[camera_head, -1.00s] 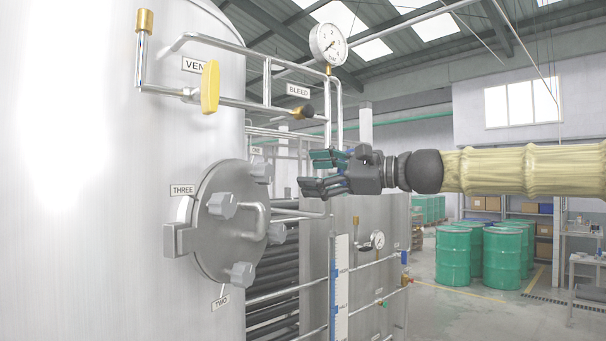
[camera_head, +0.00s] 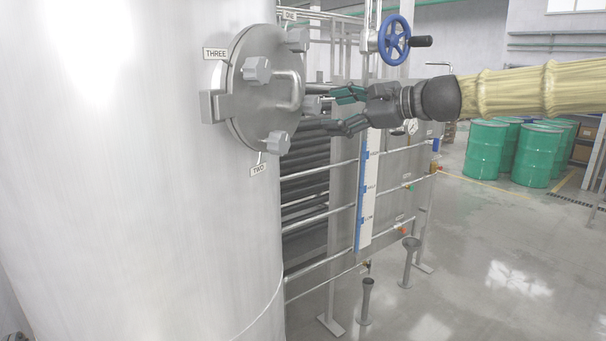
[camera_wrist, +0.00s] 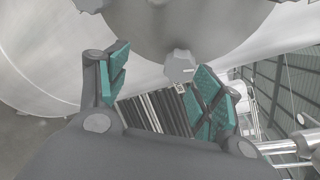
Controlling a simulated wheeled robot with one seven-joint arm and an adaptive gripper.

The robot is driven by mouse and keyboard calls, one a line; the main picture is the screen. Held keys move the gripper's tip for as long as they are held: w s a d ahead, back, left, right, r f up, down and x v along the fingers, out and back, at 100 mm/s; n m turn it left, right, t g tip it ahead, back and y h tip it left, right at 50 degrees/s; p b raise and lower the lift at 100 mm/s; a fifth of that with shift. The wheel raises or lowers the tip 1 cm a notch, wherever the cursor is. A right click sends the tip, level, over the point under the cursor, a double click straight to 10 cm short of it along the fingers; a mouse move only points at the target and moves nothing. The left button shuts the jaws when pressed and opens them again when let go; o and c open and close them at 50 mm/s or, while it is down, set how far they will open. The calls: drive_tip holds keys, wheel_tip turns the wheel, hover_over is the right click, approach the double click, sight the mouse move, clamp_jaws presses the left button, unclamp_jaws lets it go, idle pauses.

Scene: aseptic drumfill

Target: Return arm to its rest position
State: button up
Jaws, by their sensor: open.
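My gripper (camera_head: 347,109) is open and empty, with green pads on its dark fingers. In the head view its fingers point left, toward the round hatch (camera_head: 265,90) on the big steel tank. In the wrist view the gripper (camera_wrist: 165,90) faces the tank, and a grey hatch knob (camera_wrist: 180,66) shows between the fingers. I cannot tell the exact gap between fingertips and hatch; nothing is held. My arm in its yellow cover reaches in from the right edge of the head view.
The steel tank (camera_head: 120,200) fills the left. A blue handwheel (camera_head: 394,40) is just above my gripper. A blue-and-white level scale (camera_head: 369,190) and pipes stand below it. Green drums (camera_head: 487,148) stand back right. The floor (camera_head: 500,270) at lower right is clear.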

wheel_tip(320, 180, down, 30)
drive_tip(key=a+n+g+h+b, duration=0.1)
drive_tip(key=g+h+b, duration=0.1)
drive_tip(key=h, duration=0.2)
drive_tip(key=s+d+f+n+g+h+b, duration=0.15)
drive_tip(key=s+f, duration=0.25)
drive_tip(key=f, duration=0.9)
drive_tip(key=s+d+f+n+g+h, duration=0.15)
drive_tip(key=s+f, duration=0.35)
drive_tip(key=f, duration=0.9)
drive_tip(key=s+d+f+n+g+h+b, duration=0.1)
drive_tip(key=s+d+f+n+h, duration=0.15)
drive_tip(key=s+f, duration=0.75)
drive_tip(key=s+d+f+n+g+h+b, duration=0.1)
drive_tip(key=s+d+f+n+h, duration=0.15)
drive_tip(key=s+f, duration=0.7)
drive_tip(key=s+d+f+n, duration=0.2)
drive_tip(key=s+f, duration=0.1)
drive_tip(key=s, duration=0.4)
drive_tip(key=s+d+f+n+g+b, duration=0.1)
drive_tip(key=s+d+f+n, duration=0.1)
drive_tip(key=s, duration=0.5)
drive_tip(key=s+d+f+n+h, duration=0.1)
drive_tip(key=s+d+f+n, duration=0.1)
drive_tip(key=s+f, duration=0.4)
drive_tip(key=shift+s+d+f+g+b, duration=0.2)
drive_tip(key=shift+s+d+g+b, duration=0.2)
drive_tip(key=shift+s+d, duration=0.3)
